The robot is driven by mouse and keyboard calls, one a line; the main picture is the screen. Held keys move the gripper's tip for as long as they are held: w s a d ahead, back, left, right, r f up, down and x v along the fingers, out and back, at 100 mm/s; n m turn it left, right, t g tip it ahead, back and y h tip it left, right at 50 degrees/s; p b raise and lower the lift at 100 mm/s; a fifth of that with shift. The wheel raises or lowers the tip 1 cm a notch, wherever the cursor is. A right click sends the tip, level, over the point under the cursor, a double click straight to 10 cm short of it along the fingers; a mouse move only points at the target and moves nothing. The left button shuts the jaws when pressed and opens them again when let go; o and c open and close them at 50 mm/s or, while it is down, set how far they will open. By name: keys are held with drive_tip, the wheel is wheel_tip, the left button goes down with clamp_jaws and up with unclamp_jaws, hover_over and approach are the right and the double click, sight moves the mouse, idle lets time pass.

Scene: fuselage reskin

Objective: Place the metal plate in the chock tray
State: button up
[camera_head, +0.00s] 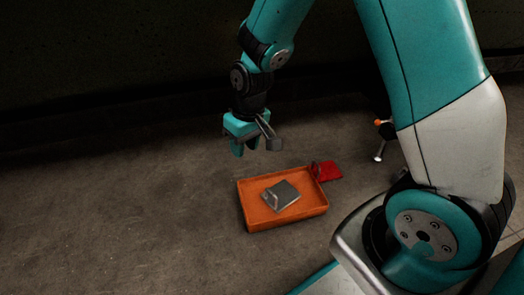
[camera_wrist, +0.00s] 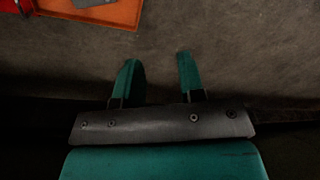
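The metal plate (camera_head: 281,196) is grey with a small raised handle-like part. It lies inside the orange chock tray (camera_head: 250,221), which rests on the floor. Part of the tray (camera_wrist: 117,18) and a corner of the plate (camera_wrist: 92,2) also show at the top left of the wrist view. My gripper (camera_head: 253,150) is above the floor, behind and to the left of the tray, apart from it. In the wrist view the two teal fingers (camera_wrist: 157,70) stand apart with only bare floor between them.
A red object (camera_head: 328,171) sits at the tray's back right corner, and red also shows at the wrist view's top left. An orange-tipped item with a metal foot (camera_head: 379,140) stands further right, partly hidden by my arm. The floor left of the tray is clear.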

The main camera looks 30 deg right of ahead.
drive_tip(key=s+a+r+n+y, duration=0.1)
drive_tip(key=s+a+r+n, duration=0.1)
drive_tip(key=s+r, duration=0.7)
drive_tip(key=s+a+r+n+y, duration=0.2)
drive_tip(key=s+a+r, duration=0.3)
drive_tip(key=s+r, duration=0.4)
drive_tip(key=shift+s+a+r+g, duration=0.2)
drive_tip(key=shift+s+a+g, duration=0.1)
drive_tip(key=shift+s, duration=0.75)
